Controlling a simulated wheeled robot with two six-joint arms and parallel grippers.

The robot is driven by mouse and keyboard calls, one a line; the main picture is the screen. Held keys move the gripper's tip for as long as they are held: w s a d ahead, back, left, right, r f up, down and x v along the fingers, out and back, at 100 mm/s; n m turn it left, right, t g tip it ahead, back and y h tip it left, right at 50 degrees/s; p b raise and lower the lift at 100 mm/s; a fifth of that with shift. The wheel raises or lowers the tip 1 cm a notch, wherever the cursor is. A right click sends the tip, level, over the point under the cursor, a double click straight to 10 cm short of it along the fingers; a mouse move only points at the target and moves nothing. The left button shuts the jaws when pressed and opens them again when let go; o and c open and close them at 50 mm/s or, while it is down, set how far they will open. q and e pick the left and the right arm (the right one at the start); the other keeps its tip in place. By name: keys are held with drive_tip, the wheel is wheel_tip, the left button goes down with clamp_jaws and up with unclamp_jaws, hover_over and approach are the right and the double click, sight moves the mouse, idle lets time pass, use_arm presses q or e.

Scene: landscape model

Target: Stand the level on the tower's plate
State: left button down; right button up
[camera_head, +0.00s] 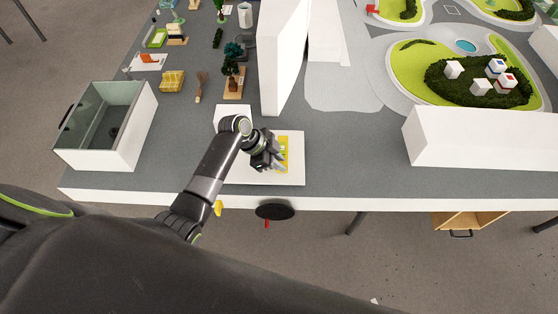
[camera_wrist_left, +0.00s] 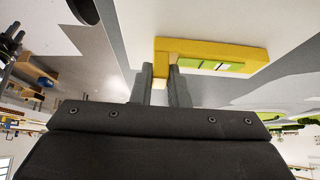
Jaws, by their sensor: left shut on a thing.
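The level is a yellow bar (camera_head: 283,153) with a green and white window. In the wrist view the level (camera_wrist_left: 212,56) looks L-shaped, with a short end between my fingers. My left gripper (camera_head: 273,158) is shut on that end; in the wrist view the fingers (camera_wrist_left: 160,75) show on both sides of it. The level is over or against a white slab (camera_head: 291,176) at the table's front; I cannot tell whether they touch. I cannot make out for sure which white part is the tower's plate. My right gripper is not in view.
A white box with glass sides (camera_head: 141,130) stands at the left. A tall white wall block (camera_head: 283,50) stands behind the slab, and a long white block (camera_head: 480,142) lies at the right. Grey tabletop between is clear.

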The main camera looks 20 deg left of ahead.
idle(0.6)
use_arm(q)
drive_tip(key=c, duration=1.3)
unclamp_jaws()
drive_tip(key=p+v, duration=0.5)
drive_tip(key=v, duration=0.2)
drive_tip(key=shift+p, duration=0.4)
drive_tip(key=shift+f, duration=0.1)
